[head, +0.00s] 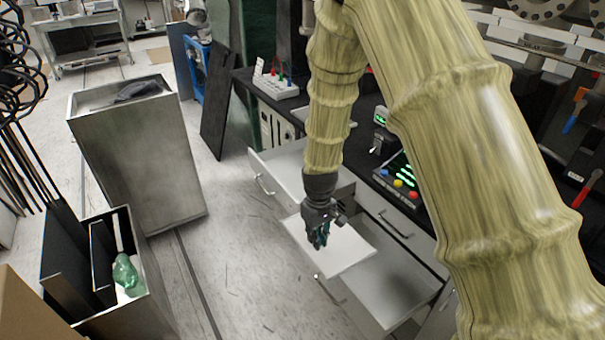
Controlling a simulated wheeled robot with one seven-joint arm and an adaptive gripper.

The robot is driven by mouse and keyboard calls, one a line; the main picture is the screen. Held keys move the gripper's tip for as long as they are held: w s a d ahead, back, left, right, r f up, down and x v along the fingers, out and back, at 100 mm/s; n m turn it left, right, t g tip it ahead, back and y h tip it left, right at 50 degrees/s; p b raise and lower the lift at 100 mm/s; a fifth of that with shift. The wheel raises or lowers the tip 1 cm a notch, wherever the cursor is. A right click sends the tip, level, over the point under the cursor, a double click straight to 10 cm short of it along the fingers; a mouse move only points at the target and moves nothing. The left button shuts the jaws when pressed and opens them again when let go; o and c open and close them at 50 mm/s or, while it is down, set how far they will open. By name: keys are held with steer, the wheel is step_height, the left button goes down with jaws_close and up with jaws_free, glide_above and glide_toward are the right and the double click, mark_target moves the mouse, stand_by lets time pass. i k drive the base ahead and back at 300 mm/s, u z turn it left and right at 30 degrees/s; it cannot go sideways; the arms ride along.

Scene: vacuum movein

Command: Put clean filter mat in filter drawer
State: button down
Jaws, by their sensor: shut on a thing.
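A flat white square mat (345,252), which looks like the clean filter mat, hangs in my gripper (319,240). The dark fingers are shut on its left part and hide a bit of it. The mat is slightly tilted, in front of the cabinet and over the left part of an open, light grey drawer (395,287). This drawer looks empty where it shows; the mat covers its left part. Another open drawer (287,168) with a white front stands farther back, partly behind my arm. I cannot tell from its look which one is the filter drawer.
A dark counter (262,92) holds a panel with lit buttons (400,178) and a switch box (277,85). A tall grey bin (138,150) and a bin with a green crumpled thing (127,275) stand at left. The floor between is clear.

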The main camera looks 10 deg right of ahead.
mark_target(299, 179)
steer(key=i, duration=1.4)
